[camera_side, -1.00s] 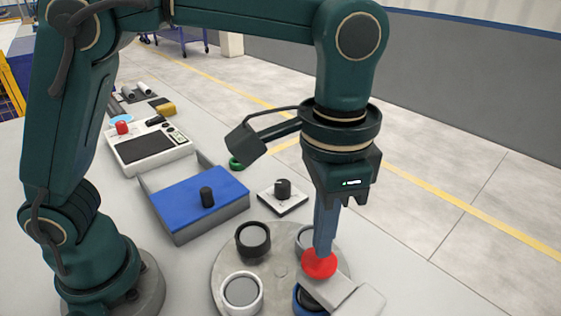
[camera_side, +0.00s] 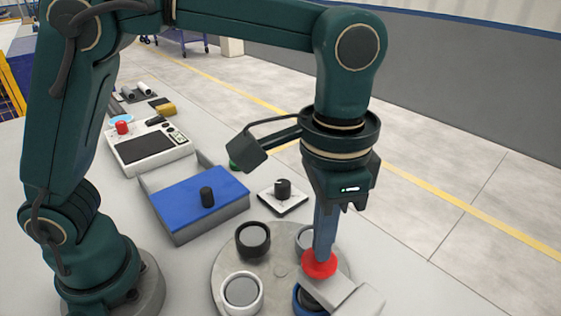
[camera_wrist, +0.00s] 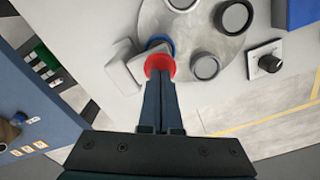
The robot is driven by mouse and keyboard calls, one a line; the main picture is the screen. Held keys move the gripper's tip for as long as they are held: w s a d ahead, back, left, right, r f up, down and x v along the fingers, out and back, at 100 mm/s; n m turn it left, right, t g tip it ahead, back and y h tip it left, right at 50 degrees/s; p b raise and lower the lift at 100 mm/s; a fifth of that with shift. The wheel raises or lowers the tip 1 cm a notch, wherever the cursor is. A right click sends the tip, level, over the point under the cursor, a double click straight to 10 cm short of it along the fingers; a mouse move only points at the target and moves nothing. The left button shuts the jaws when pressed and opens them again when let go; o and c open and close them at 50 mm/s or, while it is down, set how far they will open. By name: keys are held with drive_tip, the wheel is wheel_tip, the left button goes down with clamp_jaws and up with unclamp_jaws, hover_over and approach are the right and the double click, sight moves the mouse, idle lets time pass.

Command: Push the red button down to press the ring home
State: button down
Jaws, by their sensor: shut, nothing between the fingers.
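The red button (camera_side: 319,265) is a round red cap at the front of the round grey plate. It also shows in the wrist view (camera_wrist: 159,66). My gripper (camera_side: 323,250) is shut, its long fingers pointing down with the tips at the top of the button. The fingers cover the middle of the button in the wrist view. A light grey press block (camera_side: 357,301) sits beside and below the button. A blue ring (camera_side: 306,300) shows partly under the block; how deep it sits is hidden.
The round grey plate (camera_side: 226,262) carries a black-rimmed cup (camera_side: 253,239), a white-rimmed cup (camera_side: 241,290) and a grey cup (camera_side: 305,238). A black knob (camera_side: 283,188) on a white base and a blue-topped box (camera_side: 190,200) stand behind. A control panel (camera_side: 150,148) is farther back.

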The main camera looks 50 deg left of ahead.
drive_tip(key=shift+f, duration=1.4)
idle(0.4)
drive_tip(key=shift+r, duration=3.55)
